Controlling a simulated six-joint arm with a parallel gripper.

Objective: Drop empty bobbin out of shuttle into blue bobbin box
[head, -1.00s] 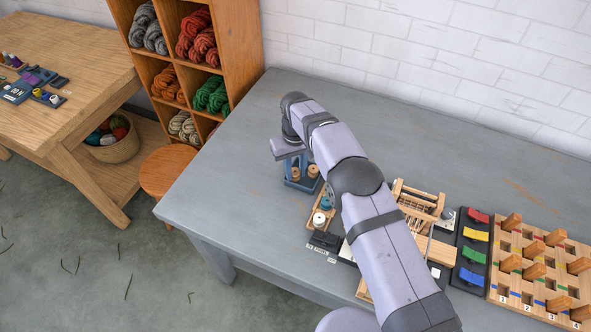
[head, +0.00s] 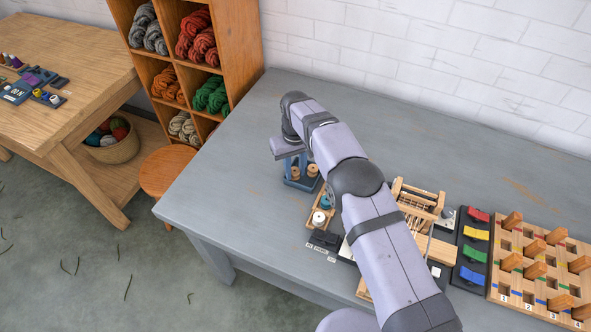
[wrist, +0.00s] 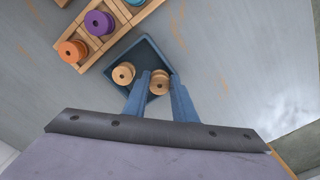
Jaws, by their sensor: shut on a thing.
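The blue bobbin box (head: 290,183) stands on the grey table below my gripper. It also shows in the wrist view (wrist: 150,45) as a dark blue square tray. A bare wooden bobbin (wrist: 123,74) sits in its left part. A second bare wooden bobbin (wrist: 160,83) is between the fingertips of my gripper (wrist: 158,82), which is shut on it, over or inside the box. I cannot tell whether this bobbin touches the box floor. In the head view my arm partly covers the area, and I cannot make out the shuttle for certain.
A wooden rack (wrist: 103,47) with orange (wrist: 72,51), purple (wrist: 99,22) and teal bobbins lies close beside the box. A small loom (head: 418,205), a board of coloured clips (head: 473,247) and a pegboard (head: 540,262) stand right. The table left of the box is clear.

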